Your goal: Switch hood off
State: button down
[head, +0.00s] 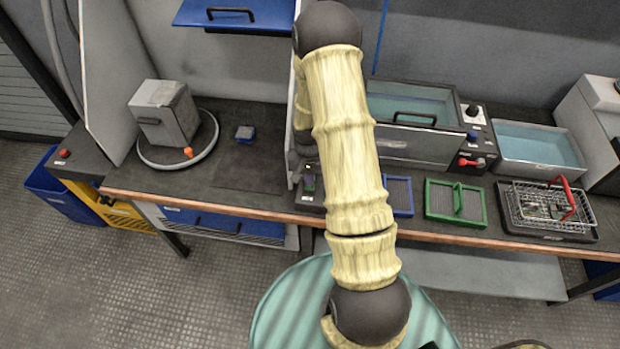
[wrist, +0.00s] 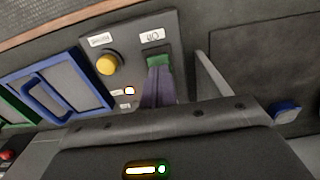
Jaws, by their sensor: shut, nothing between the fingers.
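The hood control panel (wrist: 128,48) fills the upper middle of the wrist view. It carries a green rocker switch (wrist: 159,60) under an I/O label and a yellow round knob (wrist: 107,64) to its left. A small lit indicator (wrist: 129,90) sits below the knob. My gripper (wrist: 157,76) is shut and empty, its fingertips at the green switch and covering its lower part. I cannot tell whether they touch it. In the head view the panel (head: 309,188) shows partly at the bench front, beside my arm, which hides my gripper there.
The hood's blue sash (head: 235,14) is raised. A grey box (head: 163,115) stands on a round base at left. Blue (head: 398,195) and green (head: 455,200) framed pads, a wire basket (head: 548,208) and a bath (head: 415,105) lie to the right. A thin upright panel edge (wrist: 213,78) is close right of the switch.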

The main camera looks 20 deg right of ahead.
notch_tip(320, 180, up, 6)
jog(key=p, duration=0.4)
jog(key=shift+r, duration=0.25)
dwell(0.5)
jog(key=s+a+r+n+t, duration=0.1)
jog(key=s+a+r+n, duration=0.2)
jog(key=s+r, duration=0.3)
jog(key=s+a+r+n+t, duration=0.1)
jog(key=s+a+r+n, duration=0.2)
jog(key=r, duration=1.2)
jog(key=s+a, duration=0.3)
jog(key=shift+s+a+n+t, duration=0.2)
jog(key=shift+a+n+t, duration=0.1)
jog(key=shift+n, duration=0.1)
